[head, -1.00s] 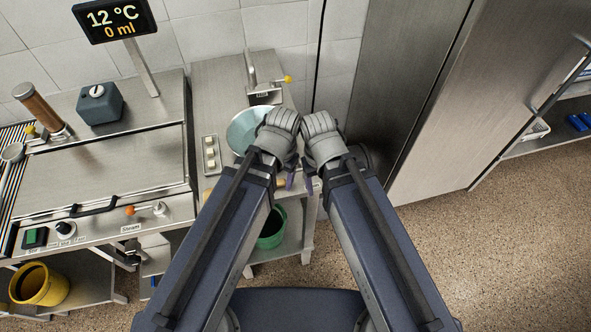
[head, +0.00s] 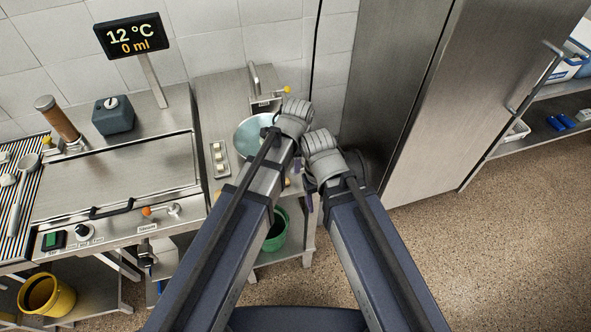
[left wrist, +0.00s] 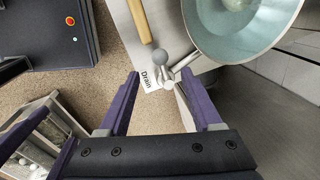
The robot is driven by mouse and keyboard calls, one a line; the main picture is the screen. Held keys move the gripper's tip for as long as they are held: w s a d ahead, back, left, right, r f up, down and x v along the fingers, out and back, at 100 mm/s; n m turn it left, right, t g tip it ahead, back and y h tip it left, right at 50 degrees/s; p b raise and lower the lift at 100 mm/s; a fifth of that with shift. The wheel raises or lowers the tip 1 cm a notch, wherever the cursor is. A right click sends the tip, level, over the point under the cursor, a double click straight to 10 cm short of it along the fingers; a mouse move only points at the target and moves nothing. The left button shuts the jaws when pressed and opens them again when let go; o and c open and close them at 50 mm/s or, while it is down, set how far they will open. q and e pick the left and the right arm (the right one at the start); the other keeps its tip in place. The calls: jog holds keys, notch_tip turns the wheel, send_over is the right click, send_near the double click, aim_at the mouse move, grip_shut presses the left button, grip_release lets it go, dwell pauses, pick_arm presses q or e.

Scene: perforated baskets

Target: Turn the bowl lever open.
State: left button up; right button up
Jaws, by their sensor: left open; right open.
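The pale teal bowl (head: 249,132) is set in the steel counter, partly behind my left arm. In the left wrist view the bowl (left wrist: 240,30) is at the upper right. A lever with a grey ball knob (left wrist: 163,59) and metal rod stands beside it, by a "Drain" label (left wrist: 152,80). My left gripper (left wrist: 160,76) is open and empty; the lever base shows between its fingertips, with no clear contact. In the head view its fingers are hidden behind the arm. My right gripper (head: 309,192) is open, partly hidden, at the counter's front right.
A yellow-knobbed lever (head: 287,89) stands behind the bowl. A small tray (head: 219,160) lies left of the bowl. A green bucket (head: 277,231) is below the counter. A steel cabinet (head: 437,120) stands close on the right. Open floor lies at the lower right.

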aim_at(302, 170)
pick_arm(q)
jog(key=f+b, duration=0.3)
jog(key=w+f+b, duration=0.1)
jog(key=f+b, duration=0.2)
jog(key=f, duration=0.1)
jog(key=shift+w+f+b, duration=0.1)
jog(key=shift+w+b, duration=0.1)
jog(key=shift+b, duration=0.15)
jog(key=shift+c, duration=0.3)
grip_shut()
dwell(0.8)
